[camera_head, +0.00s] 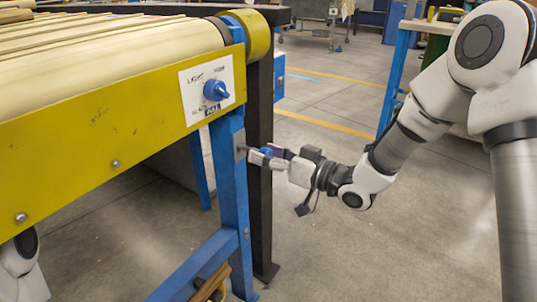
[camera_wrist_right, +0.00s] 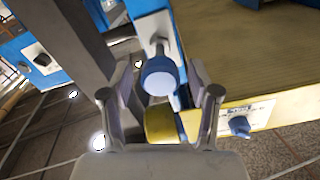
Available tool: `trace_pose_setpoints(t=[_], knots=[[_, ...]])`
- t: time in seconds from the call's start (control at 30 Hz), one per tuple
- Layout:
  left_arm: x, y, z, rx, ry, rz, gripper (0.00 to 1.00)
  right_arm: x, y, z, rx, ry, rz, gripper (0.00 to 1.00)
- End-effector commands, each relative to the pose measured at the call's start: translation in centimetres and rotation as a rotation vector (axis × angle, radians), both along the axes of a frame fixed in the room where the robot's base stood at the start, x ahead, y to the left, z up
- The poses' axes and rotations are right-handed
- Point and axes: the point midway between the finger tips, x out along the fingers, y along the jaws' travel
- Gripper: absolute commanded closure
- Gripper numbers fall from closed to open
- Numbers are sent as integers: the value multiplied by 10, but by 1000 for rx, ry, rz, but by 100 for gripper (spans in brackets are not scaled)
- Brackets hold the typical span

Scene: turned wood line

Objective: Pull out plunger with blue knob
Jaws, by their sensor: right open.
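The plunger's blue knob (camera_head: 266,151) stands out from a small grey plate on the blue leg of the conveyor, below the yellow side rail. In the right wrist view the blue knob (camera_wrist_right: 160,76) shows its round face at the end of a metal stem. My right gripper (camera_head: 272,158) is open, with one finger on each side of the knob. In the wrist view a gap shows between the knob and each finger. The fingers partly hide the plunger in the head view. My left gripper is out of view.
A blue rotary switch (camera_head: 215,90) sits on a white label on the yellow rail (camera_head: 100,120), above the plunger. A dark post (camera_head: 260,200) stands beside the blue leg (camera_head: 229,180). The floor to the right is clear up to a workbench.

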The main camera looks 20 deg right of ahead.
Motion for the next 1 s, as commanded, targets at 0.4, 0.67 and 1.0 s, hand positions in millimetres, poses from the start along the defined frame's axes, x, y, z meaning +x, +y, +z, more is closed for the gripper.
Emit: trace_pose_setpoints(t=[0.4,0.67,1.0], knots=[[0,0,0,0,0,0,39,-47,-39,2,10,0,-6,39],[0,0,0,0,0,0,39,-80,-65,2,10,-3,-5,39],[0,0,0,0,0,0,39,-95,-74,0,0,0,0,39]])
